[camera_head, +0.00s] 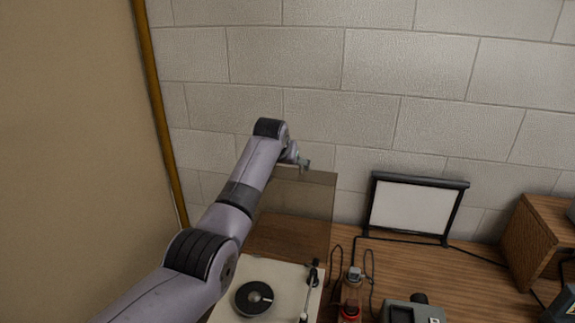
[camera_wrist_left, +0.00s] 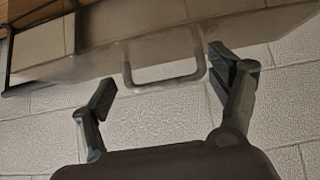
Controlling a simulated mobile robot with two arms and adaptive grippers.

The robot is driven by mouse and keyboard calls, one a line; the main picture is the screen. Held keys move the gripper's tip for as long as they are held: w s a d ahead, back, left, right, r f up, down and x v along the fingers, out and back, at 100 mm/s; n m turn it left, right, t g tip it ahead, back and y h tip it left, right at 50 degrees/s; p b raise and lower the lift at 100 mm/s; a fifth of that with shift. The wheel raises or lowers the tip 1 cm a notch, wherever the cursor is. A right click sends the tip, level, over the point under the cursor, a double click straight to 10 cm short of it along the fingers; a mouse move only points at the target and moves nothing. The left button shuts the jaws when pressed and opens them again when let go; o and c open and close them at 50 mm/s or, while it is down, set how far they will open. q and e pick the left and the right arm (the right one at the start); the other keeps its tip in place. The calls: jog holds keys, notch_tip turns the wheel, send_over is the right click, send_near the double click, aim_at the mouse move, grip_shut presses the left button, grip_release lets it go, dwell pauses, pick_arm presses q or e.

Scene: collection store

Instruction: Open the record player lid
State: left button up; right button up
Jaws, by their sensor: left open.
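The record player (camera_head: 238,268) stands on the wooden table, with a black disc on its platter (camera_head: 254,298) and a tonearm at its right. Its see-through brown lid (camera_head: 305,207) stands raised, close to upright, at the back near the wall. My left gripper (camera_head: 304,163) is at the lid's top edge. In the left wrist view, my left gripper (camera_wrist_left: 165,78) is open. The lid's U-shaped handle (camera_wrist_left: 165,84) shows between its spread fingers, which do not close on it. The lid (camera_wrist_left: 255,32) spans the upper part of that view. My right gripper does not show.
A block wall (camera_head: 370,120) rises behind the table. A small framed screen (camera_head: 412,207) stands right of the player. A red-topped item (camera_head: 349,311), cables and a grey device (camera_head: 405,312) sit near the player's right. A wooden box (camera_head: 545,235) is at far right.

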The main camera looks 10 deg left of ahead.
pick_arm(q)
jog(key=v, duration=1.2)
